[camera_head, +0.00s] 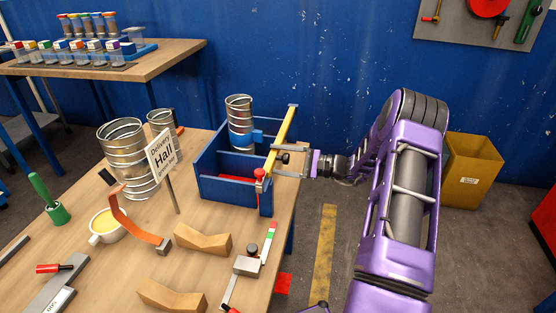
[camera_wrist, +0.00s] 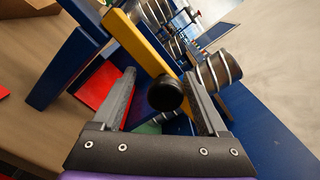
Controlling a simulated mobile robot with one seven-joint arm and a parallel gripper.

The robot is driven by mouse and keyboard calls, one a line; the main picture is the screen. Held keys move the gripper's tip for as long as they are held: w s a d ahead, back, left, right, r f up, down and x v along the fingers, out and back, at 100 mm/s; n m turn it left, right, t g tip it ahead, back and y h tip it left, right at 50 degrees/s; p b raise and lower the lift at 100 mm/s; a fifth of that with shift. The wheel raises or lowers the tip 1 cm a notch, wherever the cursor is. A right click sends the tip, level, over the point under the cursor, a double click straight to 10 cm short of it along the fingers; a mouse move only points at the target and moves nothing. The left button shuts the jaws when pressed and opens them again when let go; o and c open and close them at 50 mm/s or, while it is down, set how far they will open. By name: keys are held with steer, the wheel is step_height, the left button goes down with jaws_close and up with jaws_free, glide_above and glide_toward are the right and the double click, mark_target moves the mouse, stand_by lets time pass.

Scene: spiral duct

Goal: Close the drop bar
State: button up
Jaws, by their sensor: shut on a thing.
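The yellow drop bar (camera_head: 281,138) runs along the right side of a blue box (camera_head: 224,190), between its back and front posts. In the head view its back end is near the back post's top and its front end by a red knob (camera_head: 260,173) at the front post. I cannot tell whether it is fully seated. My gripper (camera_head: 277,161) reaches in from the right, shut on the bar's black knob (camera_head: 285,158). In the wrist view the black knob (camera_wrist: 165,94) lies between the fingers, with the yellow bar (camera_wrist: 143,45) just beyond.
A spiral duct piece (camera_head: 240,115) with a blue band stands in the box, beside something red (camera_head: 237,177). A "Delivery Hall" sign (camera_head: 162,156), larger ducts (camera_head: 124,155) and wooden blocks (camera_head: 203,240) share the table. The floor right of the table is open up to a cardboard box (camera_head: 472,170).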

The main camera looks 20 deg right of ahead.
steer(key=shift+d+f, duration=0.15)
steer(key=shift+d, duration=0.05)
steer(key=v, duration=1.7)
steer(key=shift+p, duration=0.35)
steer(key=shift+s, duration=0.1)
